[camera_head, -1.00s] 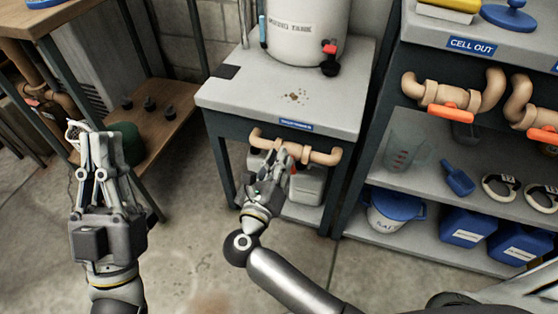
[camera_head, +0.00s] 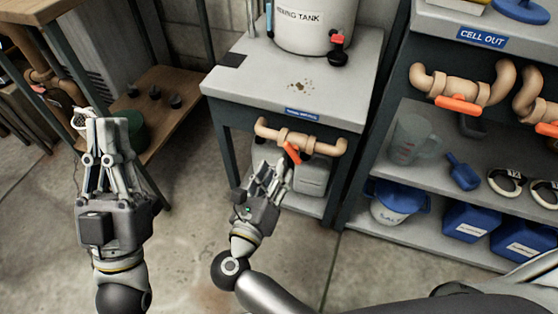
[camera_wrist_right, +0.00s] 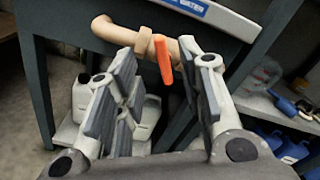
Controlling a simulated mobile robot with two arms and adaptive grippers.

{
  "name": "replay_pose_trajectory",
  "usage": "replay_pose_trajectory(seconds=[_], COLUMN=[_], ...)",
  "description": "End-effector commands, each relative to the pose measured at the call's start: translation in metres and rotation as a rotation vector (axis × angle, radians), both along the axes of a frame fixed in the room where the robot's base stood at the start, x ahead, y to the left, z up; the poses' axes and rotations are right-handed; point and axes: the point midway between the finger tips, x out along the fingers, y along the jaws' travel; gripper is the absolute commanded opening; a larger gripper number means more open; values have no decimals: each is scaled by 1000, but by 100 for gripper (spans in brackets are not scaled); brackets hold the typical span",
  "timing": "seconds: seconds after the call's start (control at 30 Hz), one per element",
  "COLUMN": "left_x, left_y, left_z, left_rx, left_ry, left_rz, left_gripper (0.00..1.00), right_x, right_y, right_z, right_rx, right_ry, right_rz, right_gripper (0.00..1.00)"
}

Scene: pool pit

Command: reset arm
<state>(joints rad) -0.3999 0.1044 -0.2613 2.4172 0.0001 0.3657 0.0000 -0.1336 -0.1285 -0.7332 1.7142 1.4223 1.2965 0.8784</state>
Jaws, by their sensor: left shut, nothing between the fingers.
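My left gripper (camera_head: 103,125) is on the left in the head view, pointing up with its fingers together and nothing between them. My right gripper (camera_head: 273,172) is in front of the mixing tank's bench (camera_head: 290,82), a little below the pipe (camera_head: 328,147) on its front edge. In the right wrist view its fingers (camera_wrist_right: 160,88) are spread apart with nothing held. The orange valve handle (camera_wrist_right: 163,60) hangs from that pipe beyond the fingertips, apart from them as far as I can tell.
The mixing tank (camera_head: 308,22) stands on the bench, with pale jugs (camera_head: 310,178) below. A wooden bench (camera_head: 165,100) is at left. The floor between is clear.

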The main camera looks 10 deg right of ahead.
Motion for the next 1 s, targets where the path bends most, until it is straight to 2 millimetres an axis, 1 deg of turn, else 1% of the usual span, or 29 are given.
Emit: replay_pose_trajectory(seconds=[0.13, 0.57, 0.67, 0.77, 0.87, 0.9, 0.97, 1.0], left_x=[0, 0, 0, 0, 0, 0, 0, 0], left_y=[0, 0, 0, 0, 0, 0, 0, 0], left_z=[0, 0, 0, 0, 0, 0, 0, 0], left_rx=[0, 0, 0, 0, 0, 0, 0, 0], left_ry=[-1, -1, 0, 0, 0, 0, 0, 0], left_rz=[0, 1, 0, 0, 0, 0, 0, 0], left_gripper=[0, 0, 0, 0, 0, 0, 0, 0], right_x=[-5, -5, -4, -3, -4, -7, -13, -18], right_y=[4, 4, 1, -10, -28, -35, -43, -47], right_z=[0, 0, 5, 28, 73, 94, 128, 149], right_rx=[1, 0, -19, -115, -326, -440, -634, -767], right_ry=[-1, -1, -9, -46, -108, -133, -162, -176], right_rz=[0, 1, 2, 6, 3, -5, -27, -49], right_gripper=[36, 36, 36, 36, 36, 36, 36, 36])
